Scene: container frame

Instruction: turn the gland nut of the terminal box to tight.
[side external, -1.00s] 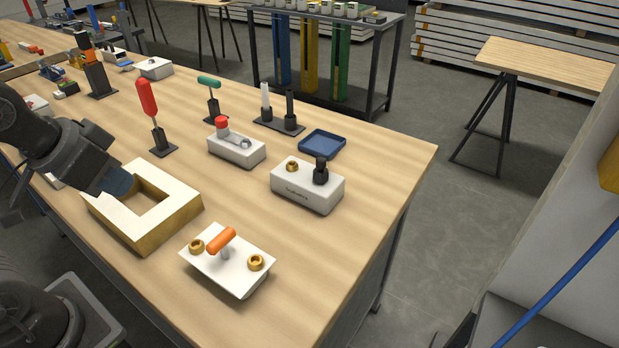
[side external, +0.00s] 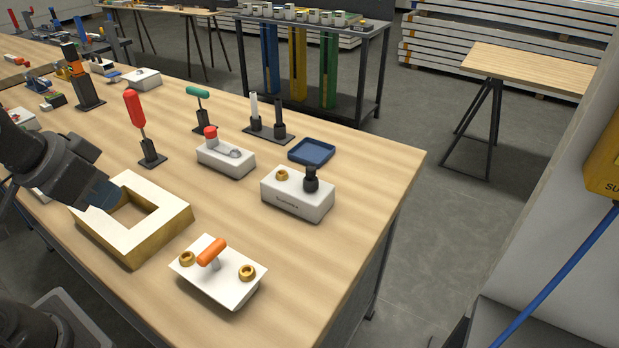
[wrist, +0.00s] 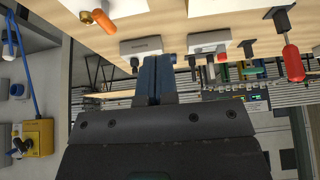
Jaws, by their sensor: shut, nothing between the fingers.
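A light grey box (side external: 292,203) with dark lettering too small to read stands near the table's right edge; I take it to be the terminal box. A black upright fitting (side external: 311,180), apparently the gland with its nut, stands on its top, beside a brass ring (side external: 282,175). The lettered box also shows upside down in the wrist view (wrist: 141,46). My gripper (side external: 108,196) is at the left, over or beside the hollow square frame (side external: 165,225), well away from the box. In the wrist view its dark blue fingers (wrist: 155,75) are together and empty.
A white block (side external: 225,285) with an orange T-handle and two brass rings lies in front. A red-capped box (side external: 228,162), a blue tray (side external: 312,150), a red-handled tool (side external: 135,108) and a green-handled tool (side external: 199,93) stand behind.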

